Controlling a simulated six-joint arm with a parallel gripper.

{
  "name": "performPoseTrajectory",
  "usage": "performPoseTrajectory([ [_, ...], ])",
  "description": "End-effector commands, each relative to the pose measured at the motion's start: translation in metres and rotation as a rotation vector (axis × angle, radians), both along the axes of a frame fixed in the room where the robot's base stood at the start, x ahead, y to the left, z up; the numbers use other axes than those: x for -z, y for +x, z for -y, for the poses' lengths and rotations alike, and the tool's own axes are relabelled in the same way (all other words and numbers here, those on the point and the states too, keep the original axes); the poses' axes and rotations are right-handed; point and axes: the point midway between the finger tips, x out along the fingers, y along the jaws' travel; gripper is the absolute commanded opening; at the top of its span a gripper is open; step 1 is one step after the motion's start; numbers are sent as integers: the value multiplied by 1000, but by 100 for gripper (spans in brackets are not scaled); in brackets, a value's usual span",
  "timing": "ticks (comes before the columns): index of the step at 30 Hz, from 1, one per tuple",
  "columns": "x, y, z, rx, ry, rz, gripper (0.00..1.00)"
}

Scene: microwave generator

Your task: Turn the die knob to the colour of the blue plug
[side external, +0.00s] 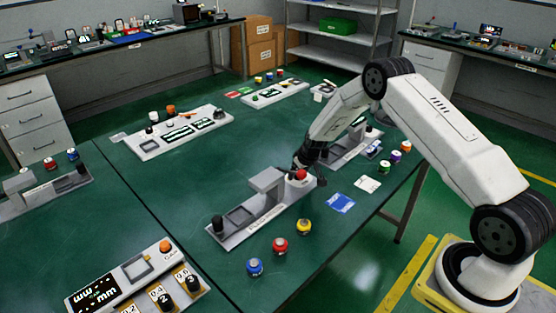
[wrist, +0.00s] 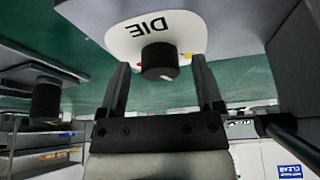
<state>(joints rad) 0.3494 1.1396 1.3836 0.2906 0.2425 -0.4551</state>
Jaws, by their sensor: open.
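The die knob (wrist: 159,62) is black and round, below a white plate (wrist: 122,34) lettered DIE in the wrist view. My gripper (wrist: 160,66) is open, with one finger on each side of the knob and visible gaps to it. A small light mark shows on the knob; its colour setting is unclear. In the side view, my gripper (side external: 303,163) is at the far right end of a grey unit (side external: 243,228), hiding the knob there. A blue plug-like piece (side external: 254,266) stands on the table in front, beside a red one (side external: 280,246) and a yellow one (side external: 304,227).
A red piece (side external: 300,174) is at the unit's right end, close to my gripper. A black knob (side external: 217,223) stands at its left end. A blue card (side external: 341,203) lies to the right. Other grey units (side external: 180,134) stand farther back. Green table is clear left of the unit.

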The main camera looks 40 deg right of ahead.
Motion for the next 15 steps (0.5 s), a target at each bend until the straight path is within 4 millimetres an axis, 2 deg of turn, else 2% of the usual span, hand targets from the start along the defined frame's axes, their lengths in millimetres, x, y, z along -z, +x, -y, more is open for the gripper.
performPoseTrajectory([
  [6,0,0,0,-53,0,2,84],
  [15,-33,-12,-1,-56,0,3,84],
])
